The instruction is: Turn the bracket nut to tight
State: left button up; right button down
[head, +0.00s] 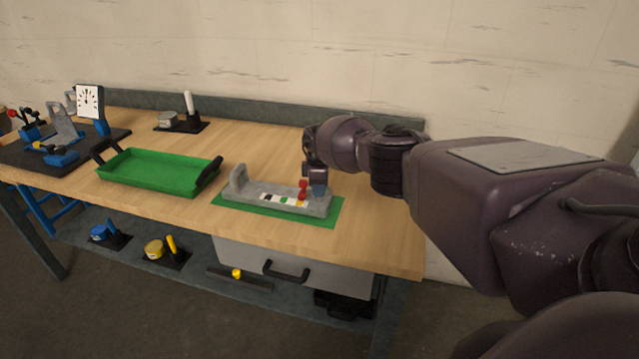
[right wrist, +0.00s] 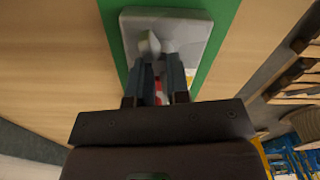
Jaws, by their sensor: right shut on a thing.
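The grey bracket (head: 285,199) lies on a green mat (head: 228,204), with an upright lug at its left end and a strip of coloured marks along its front. A red part (head: 302,190) stands at its right end, beside my right gripper (head: 318,189). My right gripper points down there and is shut on the bracket nut, which the fingers mostly hide. In the right wrist view the fingers (right wrist: 160,62) come together over the grey bracket plate (right wrist: 190,32), by a small pale piece, with some red showing between them. My left gripper is not in view.
A green tray (head: 150,172) with black handles stands left of the mat. A dial gauge (head: 89,101) and blue clamps are at the far left. A black holder with a white-handled tool (head: 189,105) is at the back. A drawer (head: 300,275) hangs below.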

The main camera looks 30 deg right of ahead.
jog(key=shift+r+m+p, duration=0.2)
jog(key=shift+m+p, duration=0.1)
jog(key=shift+m, duration=0.7)
jog(key=m, duration=0.3)
jog(key=shift+f, duration=0.1)
jog(key=shift+m, duration=0.8)
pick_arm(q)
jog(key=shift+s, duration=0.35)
pick_arm(e)
jog(key=shift+m, duration=0.6)
jog(key=c, duration=1.1)
grip_release()
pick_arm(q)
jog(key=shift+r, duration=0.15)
